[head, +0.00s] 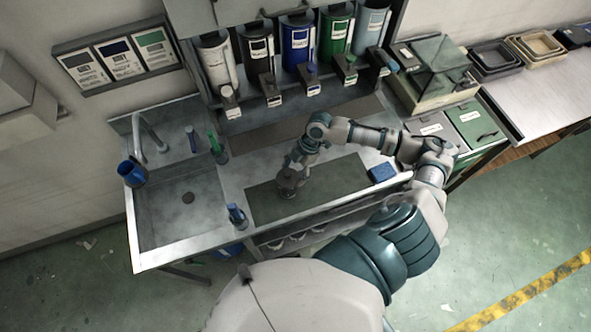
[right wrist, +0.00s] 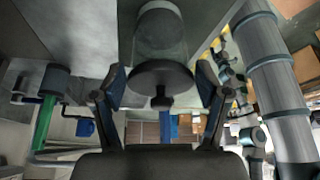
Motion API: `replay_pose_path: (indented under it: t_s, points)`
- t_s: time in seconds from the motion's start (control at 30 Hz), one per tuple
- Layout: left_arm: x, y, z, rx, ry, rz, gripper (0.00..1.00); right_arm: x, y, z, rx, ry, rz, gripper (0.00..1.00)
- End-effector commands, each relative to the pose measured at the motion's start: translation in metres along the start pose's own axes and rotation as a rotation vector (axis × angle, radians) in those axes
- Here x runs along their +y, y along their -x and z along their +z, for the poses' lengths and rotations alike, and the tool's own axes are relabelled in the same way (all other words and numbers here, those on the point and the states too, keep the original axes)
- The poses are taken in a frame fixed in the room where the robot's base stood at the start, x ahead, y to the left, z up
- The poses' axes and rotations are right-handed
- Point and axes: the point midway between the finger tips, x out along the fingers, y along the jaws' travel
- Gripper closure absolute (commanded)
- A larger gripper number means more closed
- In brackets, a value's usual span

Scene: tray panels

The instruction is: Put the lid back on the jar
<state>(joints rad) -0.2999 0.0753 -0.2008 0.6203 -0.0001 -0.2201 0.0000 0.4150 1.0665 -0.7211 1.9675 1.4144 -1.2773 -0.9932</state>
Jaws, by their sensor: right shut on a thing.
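My right gripper (head: 289,176) reaches down over the dark mat (head: 330,182) on the counter. In the right wrist view its two fingers stand on either side of a dark round lid (right wrist: 160,76) with a small knob, and it is shut on this lid. A grey, see-through jar (right wrist: 160,38) shows just beyond the lid, in line with it. I cannot tell whether the lid touches the jar's rim. In the head view the gripper mostly hides lid and jar. My left gripper is out of view.
A blue sponge (head: 382,173) lies right of the mat. Several dispensers line the back. The mat's right part is clear.

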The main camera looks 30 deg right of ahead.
Motion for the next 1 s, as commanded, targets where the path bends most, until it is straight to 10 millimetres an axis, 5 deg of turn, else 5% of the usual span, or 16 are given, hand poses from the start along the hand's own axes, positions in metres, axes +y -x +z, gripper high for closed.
replay_pose_path:
  t_s: [0.3,0.33,0.4,1.0]
  points:
    - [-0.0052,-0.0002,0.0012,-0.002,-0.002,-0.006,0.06,-0.0003,0.0000,0.0027,0.003,-0.001,-0.001,0.53]
    - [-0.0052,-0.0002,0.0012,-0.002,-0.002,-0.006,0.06,-0.0003,0.0000,0.0027,0.003,-0.001,-0.001,0.18]
    - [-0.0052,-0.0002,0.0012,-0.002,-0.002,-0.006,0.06,-0.0003,0.0000,0.0027,0.003,-0.001,-0.001,0.01]
    - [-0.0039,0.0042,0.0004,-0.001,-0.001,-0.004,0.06,-0.0002,0.0037,-0.0006,0.001,0.000,-0.001,0.00]
